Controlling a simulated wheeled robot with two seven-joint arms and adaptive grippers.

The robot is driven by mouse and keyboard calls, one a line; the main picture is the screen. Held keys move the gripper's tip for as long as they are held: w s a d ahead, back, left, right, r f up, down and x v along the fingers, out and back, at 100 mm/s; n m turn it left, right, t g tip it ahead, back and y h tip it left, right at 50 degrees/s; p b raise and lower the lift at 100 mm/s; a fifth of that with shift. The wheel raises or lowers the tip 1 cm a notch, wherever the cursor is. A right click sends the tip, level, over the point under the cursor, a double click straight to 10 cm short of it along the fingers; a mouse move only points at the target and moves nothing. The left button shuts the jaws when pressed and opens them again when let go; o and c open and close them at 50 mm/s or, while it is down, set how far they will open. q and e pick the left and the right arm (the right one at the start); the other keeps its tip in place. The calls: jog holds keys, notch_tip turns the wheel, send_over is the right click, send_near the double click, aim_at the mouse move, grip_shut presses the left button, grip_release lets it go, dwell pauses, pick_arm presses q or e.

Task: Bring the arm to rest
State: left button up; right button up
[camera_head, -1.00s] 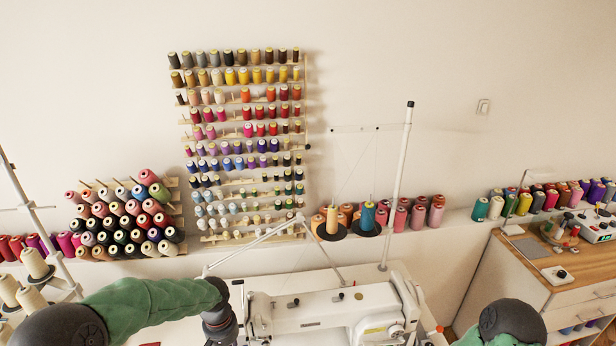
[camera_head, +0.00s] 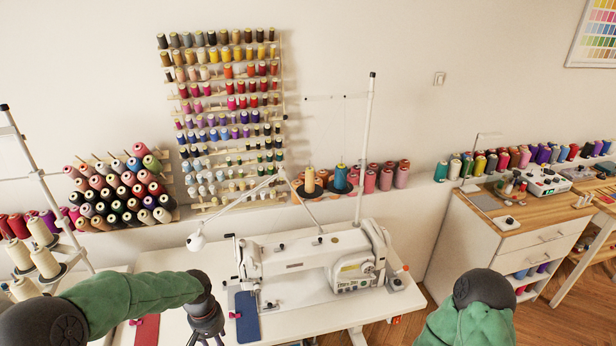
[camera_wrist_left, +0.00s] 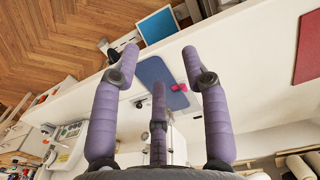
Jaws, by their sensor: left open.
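My left arm in its green sleeve (camera_head: 130,298) comes in from the left in the head view. Its gripper (camera_head: 205,338) hangs over the front of the white sewing table, cut off by the bottom edge. In the left wrist view the gripper's purple padded fingers (camera_wrist_left: 160,72) are spread apart with nothing between them.
A white sewing machine (camera_head: 315,262) stands on the table (camera_head: 330,312), close to the left gripper. A red piece (camera_head: 146,330) lies left of the gripper. Thread stands rise behind. A wooden-topped cabinet (camera_head: 520,235) is at the right, with floor between it and the table.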

pick_arm(q)
jog(key=s+d+f+h, duration=0.3)
jog(key=s+d+f, duration=0.2)
jog(key=d+f, duration=0.5)
jog(key=s+d+f, duration=0.4)
jog(key=s+f, duration=0.5)
jog(key=s, duration=0.2)
jog(key=shift+s+d+f+h, duration=0.25)
jog(key=shift+s+d+h, duration=0.05)
jog(key=shift+s+d, duration=0.1)
pick_arm(e)
jog(key=shift+w+f, duration=0.1)
jog(key=shift+w, duration=0.2)
pick_arm(q)
jog(key=shift+w, duration=0.1)
